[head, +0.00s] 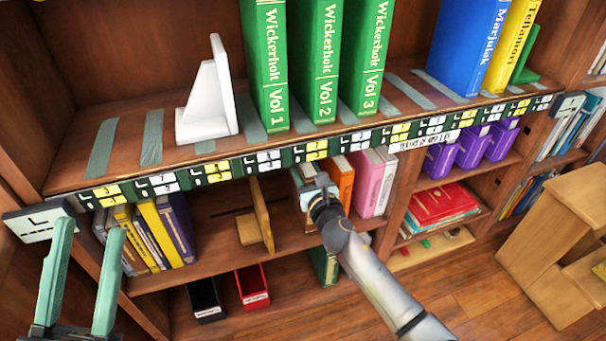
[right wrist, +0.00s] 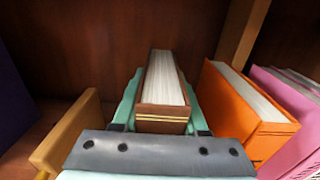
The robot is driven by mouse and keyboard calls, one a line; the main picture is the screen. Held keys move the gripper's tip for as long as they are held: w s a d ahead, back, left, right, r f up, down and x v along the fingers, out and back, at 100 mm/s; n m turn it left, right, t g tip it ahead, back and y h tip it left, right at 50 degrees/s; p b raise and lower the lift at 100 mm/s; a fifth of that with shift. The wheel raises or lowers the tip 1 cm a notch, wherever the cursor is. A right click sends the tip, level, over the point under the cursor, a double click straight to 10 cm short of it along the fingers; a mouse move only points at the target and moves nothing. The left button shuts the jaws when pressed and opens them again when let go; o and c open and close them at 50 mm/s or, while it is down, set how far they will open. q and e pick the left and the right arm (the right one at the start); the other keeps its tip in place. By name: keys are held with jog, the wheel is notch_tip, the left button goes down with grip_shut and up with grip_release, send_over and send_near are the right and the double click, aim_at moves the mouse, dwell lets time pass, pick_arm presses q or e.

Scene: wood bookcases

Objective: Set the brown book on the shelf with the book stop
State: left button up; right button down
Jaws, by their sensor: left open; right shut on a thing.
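The brown book (right wrist: 163,120) stands upright between the teal fingers of my right gripper (right wrist: 162,110) in the right wrist view; the gripper is shut on it. In the head view this right gripper (head: 316,190) is at the middle shelf and mostly covers the book. A wooden book stop (head: 262,215) stands on that shelf left of the book; its edge also shows in the right wrist view (right wrist: 68,128). Whether the book's base touches the shelf is hidden. My left gripper (head: 90,230) is open and empty at the lower left.
Orange (right wrist: 245,105) and pink books (head: 373,180) stand right of the brown book. Yellow and purple books (head: 155,230) stand at the shelf's left. The upper shelf (head: 120,120) holds a white book stop (head: 208,100) and green volumes (head: 318,60). A wooden step stool (head: 550,220) is at right.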

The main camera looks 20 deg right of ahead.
jog(key=shift+f, duration=0.25)
pick_arm(q)
jog(key=shift+d+f, duration=0.1)
jog(key=shift+f, duration=0.25)
pick_arm(e)
jog(key=shift+r, duration=0.15)
jog(key=shift+f, duration=0.2)
jog(key=shift+c, duration=2.2)
grip_release()
jog(key=shift+f, duration=0.15)
pick_arm(q)
jog(key=shift+f, duration=0.1)
